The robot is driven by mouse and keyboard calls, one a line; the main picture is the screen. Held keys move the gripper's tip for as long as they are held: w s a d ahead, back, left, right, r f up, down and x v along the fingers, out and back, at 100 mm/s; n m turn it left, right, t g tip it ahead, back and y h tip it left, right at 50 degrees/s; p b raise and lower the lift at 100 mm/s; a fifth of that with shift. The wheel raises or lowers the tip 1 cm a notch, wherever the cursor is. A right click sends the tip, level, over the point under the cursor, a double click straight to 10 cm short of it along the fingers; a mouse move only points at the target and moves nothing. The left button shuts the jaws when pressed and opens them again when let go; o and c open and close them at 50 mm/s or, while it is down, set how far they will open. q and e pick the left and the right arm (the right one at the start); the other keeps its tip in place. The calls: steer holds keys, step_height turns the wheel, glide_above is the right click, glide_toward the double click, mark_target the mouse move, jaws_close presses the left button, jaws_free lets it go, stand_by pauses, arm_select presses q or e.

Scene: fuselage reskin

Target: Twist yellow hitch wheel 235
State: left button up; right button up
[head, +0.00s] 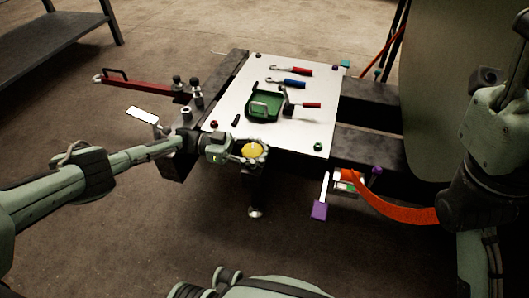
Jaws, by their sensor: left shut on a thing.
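The yellow hitch wheel (254,149) is a small round yellow piece with a pale mark on top, at the near edge of a white panel. My left gripper (249,151) reaches in from the left, and its fingers are shut around the wheel. The wheel's lower part and stem are partly hidden by the fingers. My right arm stands upright at the right edge of the head view, and its gripper cannot be made out.
The white panel (228,113) carries a green tray (265,104), a red-handled tool (291,70) and a blue-handled tool (285,83). An orange strap (392,208) and a purple-handled part (320,209) hang at the right. A red bar (140,86) extends left. Open floor lies in front.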

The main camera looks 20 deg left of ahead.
arm_select(q)
steer(key=o, duration=1.4)
steer(key=shift+n+t, duration=0.3)
steer(key=shift+t, duration=0.1)
